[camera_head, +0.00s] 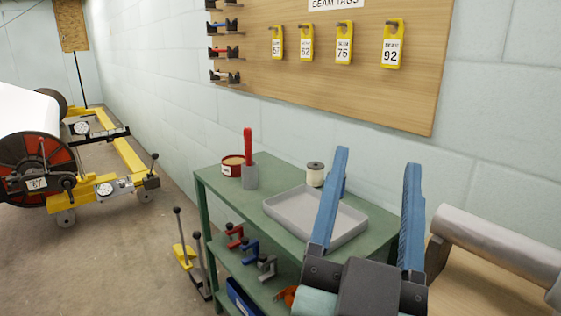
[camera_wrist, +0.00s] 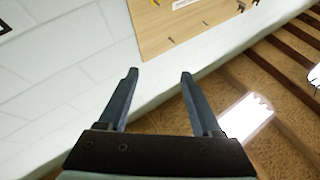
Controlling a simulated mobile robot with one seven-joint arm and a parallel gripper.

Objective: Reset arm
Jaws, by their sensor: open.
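My gripper (camera_head: 375,165) is in the right half of the head view, with its two blue fingers pointing up and spread apart. It is open with nothing between the fingers. It is raised in front of the green cart (camera_head: 285,165) and covers part of the cart's right side. In the wrist view my gripper (camera_wrist: 158,75) also shows open and empty, with the pale block wall and part of a wooden board beyond the fingertips.
The cart's top holds a grey tray (camera_head: 290,207), a red-handled tool (camera_head: 248,145), a red tin (camera_head: 231,168) and a spool (camera_head: 315,174). Clamps sit on its lower shelf. A tag board (camera_head: 375,95) hangs on the wall. A yellow-framed machine (camera_head: 115,190) stands left.

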